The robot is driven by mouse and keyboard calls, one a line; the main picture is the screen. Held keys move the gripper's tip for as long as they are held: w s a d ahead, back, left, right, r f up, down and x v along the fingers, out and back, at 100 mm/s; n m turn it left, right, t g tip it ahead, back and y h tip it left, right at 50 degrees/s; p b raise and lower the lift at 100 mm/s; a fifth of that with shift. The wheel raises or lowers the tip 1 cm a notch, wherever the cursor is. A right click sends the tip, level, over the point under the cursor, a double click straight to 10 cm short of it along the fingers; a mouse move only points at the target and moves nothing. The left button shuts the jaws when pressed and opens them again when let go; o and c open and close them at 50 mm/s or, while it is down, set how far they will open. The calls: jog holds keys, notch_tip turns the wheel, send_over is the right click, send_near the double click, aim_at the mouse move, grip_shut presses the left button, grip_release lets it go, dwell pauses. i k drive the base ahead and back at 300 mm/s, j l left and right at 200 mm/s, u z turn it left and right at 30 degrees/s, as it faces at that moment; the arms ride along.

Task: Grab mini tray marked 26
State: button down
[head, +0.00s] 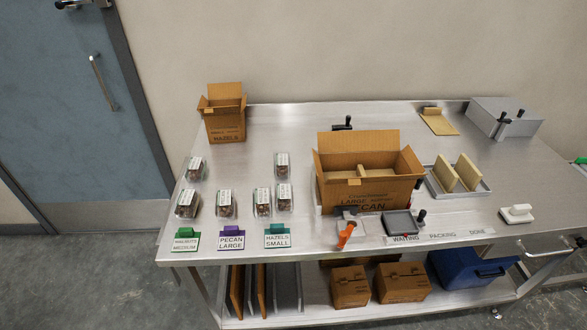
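Several small clear clamshell trays with brown contents and white labels stand on the left half of the steel table. On the left are a back tray (196,168) and a front tray (187,204). A third tray (226,204) stands behind the purple card. To its right are a narrow tray (262,202), a tray close beside it (284,197) and one farther back (282,165). The label print is too small to read, so I cannot tell which is marked 26. My gripper is not in view.
Walnuts (186,241), pecan (231,240) and hazels (277,236) cards line the front edge. An open hazels carton (226,134) stands at back left, a large pecan carton (365,194) mid-table. An orange-handled tool (347,235) lies before it. Closed cartons (350,288) sit on the lower shelf.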

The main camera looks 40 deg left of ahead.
aim_at(262, 199)
jog(key=u, duration=2)
